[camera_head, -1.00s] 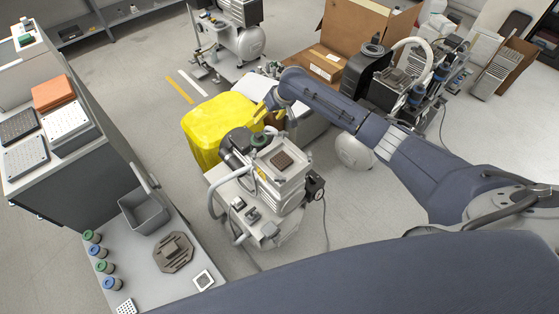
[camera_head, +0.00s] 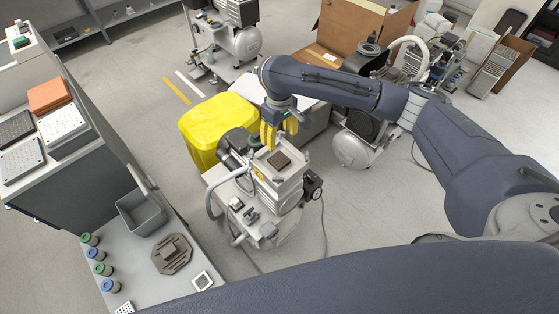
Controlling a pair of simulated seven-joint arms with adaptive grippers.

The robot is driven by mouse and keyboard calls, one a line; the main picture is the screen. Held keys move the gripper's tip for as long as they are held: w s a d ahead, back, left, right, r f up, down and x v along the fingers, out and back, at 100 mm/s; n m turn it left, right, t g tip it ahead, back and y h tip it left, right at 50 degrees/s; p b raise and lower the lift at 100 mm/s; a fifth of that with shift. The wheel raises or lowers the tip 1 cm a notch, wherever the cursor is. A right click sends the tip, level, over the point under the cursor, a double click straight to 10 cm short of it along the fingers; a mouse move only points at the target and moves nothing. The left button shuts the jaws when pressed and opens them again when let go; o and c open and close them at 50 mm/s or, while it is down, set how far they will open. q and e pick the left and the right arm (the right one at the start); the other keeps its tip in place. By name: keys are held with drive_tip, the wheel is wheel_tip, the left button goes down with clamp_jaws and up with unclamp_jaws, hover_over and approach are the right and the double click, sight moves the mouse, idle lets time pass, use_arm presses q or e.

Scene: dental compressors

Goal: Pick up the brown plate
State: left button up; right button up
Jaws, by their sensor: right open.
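A small brown square plate (camera_head: 279,160) lies on the light top of the compressor unit (camera_head: 262,190), near the middle of the camera_head view. My right gripper (camera_head: 275,137), with yellow fingers, points down just behind and above the plate. It is open, and the plate lies apart from its fingers. A grey-brown octagonal piece (camera_head: 172,254) lies on the bench at the lower left. My left gripper is not in view.
A yellow bin (camera_head: 203,125) stands directly behind and left of the compressor. The grey bench (camera_head: 150,285) holds a grey tray (camera_head: 141,212) and several small jars. A cardboard box (camera_head: 362,28) stands at the back. Floor is clear right of the compressor.

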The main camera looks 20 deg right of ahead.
hover_over(279, 160)
drive_tip(key=f, duration=0.7)
drive_tip(key=shift+s+f, duration=0.2)
drive_tip(key=shift+f, duration=0.2)
drive_tip(key=shift+w+d+f, duration=0.1)
drive_tip(key=shift+f, duration=1.35)
drive_tip(key=shift+w+f, duration=0.1)
drive_tip(key=shift+f, duration=1.35)
drive_tip(key=shift+c, duration=0.4)
drive_tip(key=c, duration=0.9)
